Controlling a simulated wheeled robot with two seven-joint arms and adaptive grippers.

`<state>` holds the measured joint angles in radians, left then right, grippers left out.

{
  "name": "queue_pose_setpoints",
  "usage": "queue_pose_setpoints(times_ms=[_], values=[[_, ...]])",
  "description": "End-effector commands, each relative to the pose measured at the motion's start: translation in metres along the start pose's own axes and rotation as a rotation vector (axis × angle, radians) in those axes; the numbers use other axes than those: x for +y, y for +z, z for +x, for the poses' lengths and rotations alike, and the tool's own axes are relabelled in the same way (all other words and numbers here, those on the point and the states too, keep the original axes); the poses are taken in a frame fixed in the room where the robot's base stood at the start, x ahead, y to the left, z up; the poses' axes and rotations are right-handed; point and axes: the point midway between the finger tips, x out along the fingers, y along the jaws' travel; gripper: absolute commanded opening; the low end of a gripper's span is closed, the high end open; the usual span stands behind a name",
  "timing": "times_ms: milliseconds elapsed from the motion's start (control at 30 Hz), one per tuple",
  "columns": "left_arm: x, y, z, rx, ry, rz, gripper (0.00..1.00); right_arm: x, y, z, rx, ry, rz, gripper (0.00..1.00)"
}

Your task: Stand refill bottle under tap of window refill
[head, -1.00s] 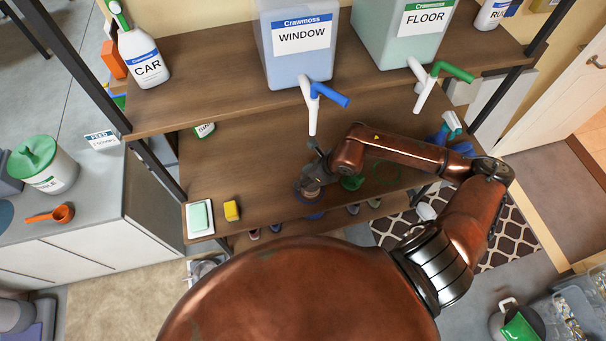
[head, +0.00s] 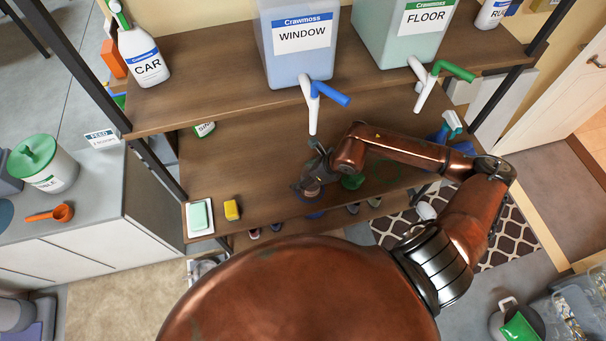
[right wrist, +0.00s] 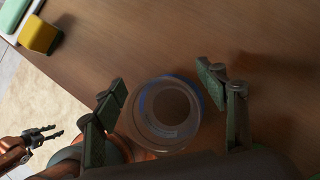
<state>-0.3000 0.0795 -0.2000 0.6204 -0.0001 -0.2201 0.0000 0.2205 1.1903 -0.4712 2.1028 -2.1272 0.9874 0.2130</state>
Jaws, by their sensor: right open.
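The window refill (head: 300,40) is a translucent bluish tank on the upper shelf. Its white tap (head: 313,108) with a blue handle hangs over the shelf's front edge. My right gripper (head: 312,186) is over the lower shelf, below and in front of that tap. In the right wrist view it is open, its two dark fingers apart on either side of a round, clear bottle (right wrist: 166,112) with a blue band, seen from above. In the head view the gripper mostly hides the bottle. My left gripper (right wrist: 50,134) shows small at the left of the right wrist view, its fingers apart and empty.
The floor refill (head: 405,35) with a green-handled tap stands right of the window one. A car bottle (head: 141,57) stands at the upper shelf's left. A yellow sponge (head: 232,210) and a soap dish (head: 199,230) lie at the lower shelf's left; the wood between them and my gripper is clear.

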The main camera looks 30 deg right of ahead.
Motion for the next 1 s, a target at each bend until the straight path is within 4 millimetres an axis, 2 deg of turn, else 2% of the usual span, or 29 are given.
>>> queue_pose_setpoints(times_ms=[500,700,1000], values=[[0.0,0.001,0.006,-0.001,0.0,0.0,0.4,-0.002,-0.002,-0.097,0.004,-0.005,-0.001,0.66],[0.0,0.001,0.006,-0.001,0.0,0.0,0.4,-0.001,-0.001,-0.114,0.001,-0.002,-0.001,0.66],[0.0,0.001,0.006,-0.001,0.0,0.0,0.4,0.0,0.0,-0.116,0.0,0.0,-0.001,0.66]])
